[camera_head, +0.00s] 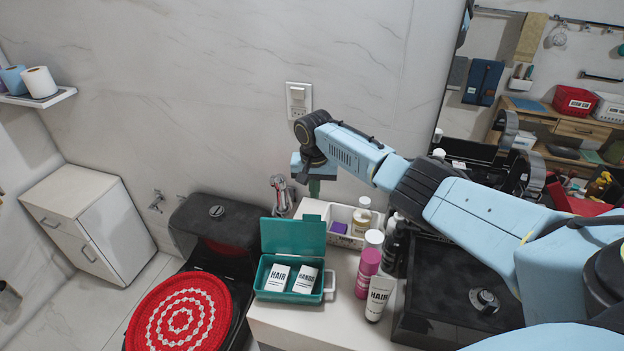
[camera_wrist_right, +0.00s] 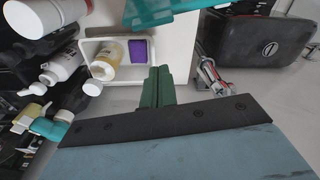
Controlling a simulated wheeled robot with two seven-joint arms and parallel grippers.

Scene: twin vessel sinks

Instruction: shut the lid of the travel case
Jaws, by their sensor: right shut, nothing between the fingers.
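The teal travel case (camera_head: 328,290) stands on the white counter's left end with its lid (camera_head: 293,236) raised open at the back. Two white packets, labelled HAIR (camera_head: 277,278) and HANDS (camera_head: 305,279), lie inside. My right gripper (camera_head: 314,188) is shut and empty, fingers pointing down, between the lid and the wall. In the right wrist view the shut green fingers (camera_wrist_right: 158,86) are apart from the teal piece (camera_wrist_right: 165,12) at the top edge, which appears to be the lid. My left gripper is not in view.
A white tray (camera_head: 349,241) with a bottle (camera_head: 361,217) and purple item stands behind right of the case. Pink (camera_head: 368,273) and white (camera_head: 379,298) bottles stand close to its right. A black basin (camera_head: 440,300) is further right. A red-covered toilet (camera_head: 185,310) is left.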

